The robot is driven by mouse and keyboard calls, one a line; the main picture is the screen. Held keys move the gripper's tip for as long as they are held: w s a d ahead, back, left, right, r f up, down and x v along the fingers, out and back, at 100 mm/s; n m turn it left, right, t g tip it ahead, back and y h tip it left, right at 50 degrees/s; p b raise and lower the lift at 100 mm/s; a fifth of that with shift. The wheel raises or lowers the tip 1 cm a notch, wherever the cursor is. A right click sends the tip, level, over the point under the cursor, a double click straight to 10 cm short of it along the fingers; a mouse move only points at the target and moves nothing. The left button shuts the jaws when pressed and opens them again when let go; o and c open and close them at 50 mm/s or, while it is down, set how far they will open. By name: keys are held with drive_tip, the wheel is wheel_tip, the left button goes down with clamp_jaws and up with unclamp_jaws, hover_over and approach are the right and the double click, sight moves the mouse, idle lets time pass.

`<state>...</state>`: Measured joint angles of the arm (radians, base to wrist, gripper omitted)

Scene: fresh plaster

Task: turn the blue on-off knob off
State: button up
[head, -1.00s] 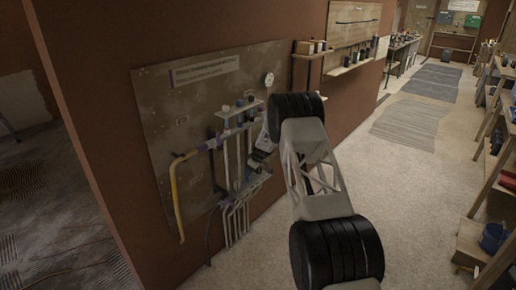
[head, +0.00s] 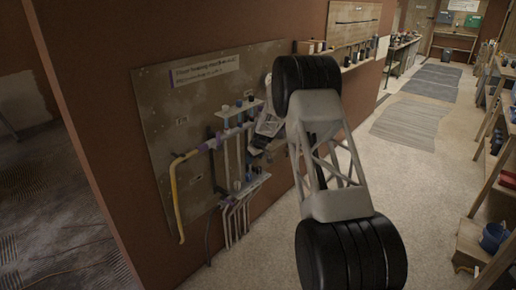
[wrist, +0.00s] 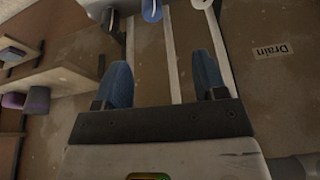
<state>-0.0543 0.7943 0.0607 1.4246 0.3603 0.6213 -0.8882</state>
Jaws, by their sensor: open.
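A blue knob (wrist: 152,10) shows at the top edge of the wrist view, partly cut off, above a pale vertical pipe. In the head view, small knobs and valves stand along the upper pipe bracket; a bluish one (head: 226,113) is among them, but I cannot tell whether it is the same knob. My gripper (wrist: 163,82) is open and empty, its two blue fingertips on either side of a pale pipe and below the knob in the picture. In the head view my gripper (head: 257,146) is at the right side of the pipework, partly hidden by my arm. The knob's setting cannot be read.
The pipework is on a brown board (head: 160,110) on the red wall. A yellow pipe (head: 177,205) bends down at its left.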

drive_tip(key=s+r+m+t+h, duration=0.1)
drive_tip(key=s+r+m, duration=0.3)
drive_tip(key=s+r, duration=0.3)
drive_tip(key=shift+s+d+r+m, duration=0.4)
drive_tip(key=shift+d+r, duration=0.05)
drive_tip(key=shift+r, duration=1.4)
drive_tip(key=shift+c, duration=0.3)
drive_tip(key=shift+c, duration=1.1)
approach(249, 175)
drive_tip(key=f, duration=0.1)
drive_tip(key=shift+w+a+f+t, duration=0.15)
drive_tip(key=shift+w+a+f, duration=0.05)
drive_tip(key=shift+f, duration=0.2)
drive_tip(key=shift+w+a+f+t, duration=0.15)
drive_tip(key=shift+a+f, duration=0.05)
drive_tip(key=shift+f, duration=0.25)
drive_tip(key=shift+f, duration=0.15)
drive_tip(key=shift+x, duration=3.75)
